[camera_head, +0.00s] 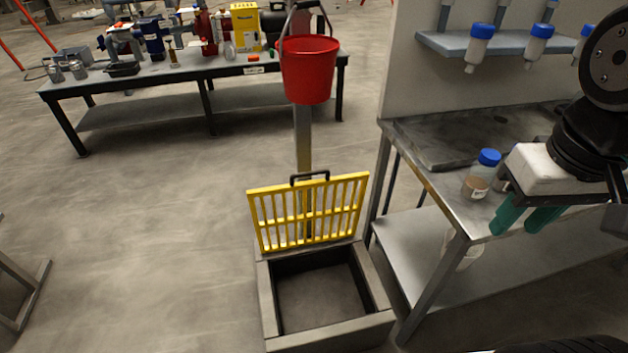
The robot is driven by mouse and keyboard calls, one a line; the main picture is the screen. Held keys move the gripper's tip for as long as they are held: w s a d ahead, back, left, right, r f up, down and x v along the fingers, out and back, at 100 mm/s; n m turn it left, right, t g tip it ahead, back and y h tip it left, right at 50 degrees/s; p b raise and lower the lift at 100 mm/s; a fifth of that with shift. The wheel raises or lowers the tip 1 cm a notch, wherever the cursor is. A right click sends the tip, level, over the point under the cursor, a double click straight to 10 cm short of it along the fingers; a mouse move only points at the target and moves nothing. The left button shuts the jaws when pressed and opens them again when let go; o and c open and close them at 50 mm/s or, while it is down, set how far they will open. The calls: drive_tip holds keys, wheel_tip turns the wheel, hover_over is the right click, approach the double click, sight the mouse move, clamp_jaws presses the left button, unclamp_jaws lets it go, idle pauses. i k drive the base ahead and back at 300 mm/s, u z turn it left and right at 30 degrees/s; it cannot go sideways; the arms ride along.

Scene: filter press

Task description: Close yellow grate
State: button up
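The yellow grate (308,213) stands open, upright and leaning slightly back, at the far edge of a square floor pit (378,290) with a grey frame. A black handle (310,177) sits on the grate's top edge. The pit is uncovered and looks empty. My gripper (520,218) is at the right, with green fingers pointing down in front of the metal table. It is well to the right of the grate and higher up. The two fingers show side by side, but their gap is hard to judge. I see nothing held between them.
A red bucket (309,70) hangs on a post behind the grate. A metal table (425,165) with a blue-capped bottle (482,174) stands right of the pit. A black workbench (150,90) with tools is at the back left. The floor left of the pit is clear.

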sight(364, 177)
drive_tip(key=u, duration=0.9)
drive_tip(key=i, duration=0.5)
drive_tip(key=z, duration=0.9)
